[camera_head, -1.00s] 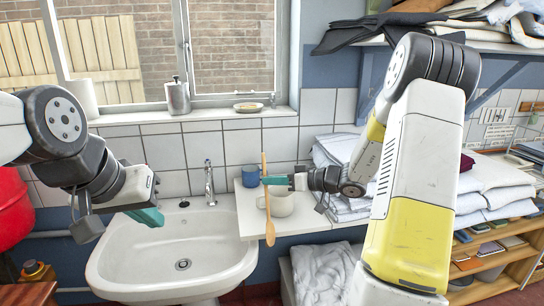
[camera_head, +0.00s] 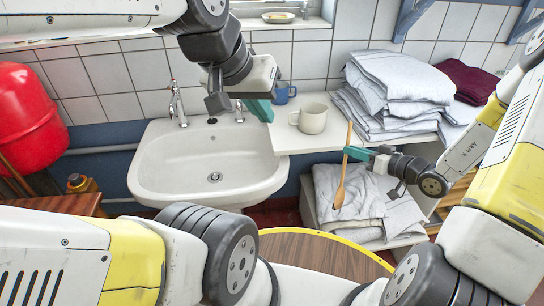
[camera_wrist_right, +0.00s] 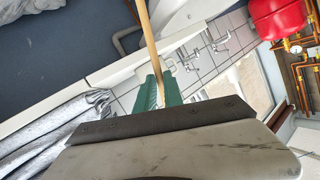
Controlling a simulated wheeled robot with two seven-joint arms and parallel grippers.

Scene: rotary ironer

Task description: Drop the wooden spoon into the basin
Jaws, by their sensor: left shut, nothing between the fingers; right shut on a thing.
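The white basin (camera_head: 150,184) stands against the tiled wall, empty, with its drain visible. My right gripper (camera_head: 358,153) is shut on the handle of the wooden spoon (camera_head: 341,188), which hangs upright with its bowl down. They are to the right of the basin in the picture, in front of folded linen. In the right wrist view the spoon's handle (camera_wrist_right: 149,38) passes between the teal fingers (camera_wrist_right: 162,92); its bowl is not clear there. My left gripper (camera_head: 261,109) is shut and empty, near the basin's back right corner in the picture.
A counter (camera_head: 290,140) right of the basin holds a cream mug (camera_head: 311,118) and a blue mug (camera_head: 284,95). Folded white linen (camera_head: 395,85) is piled behind. A round wooden tabletop (camera_head: 315,255) is in front. A red tank (camera_head: 28,115) is at left.

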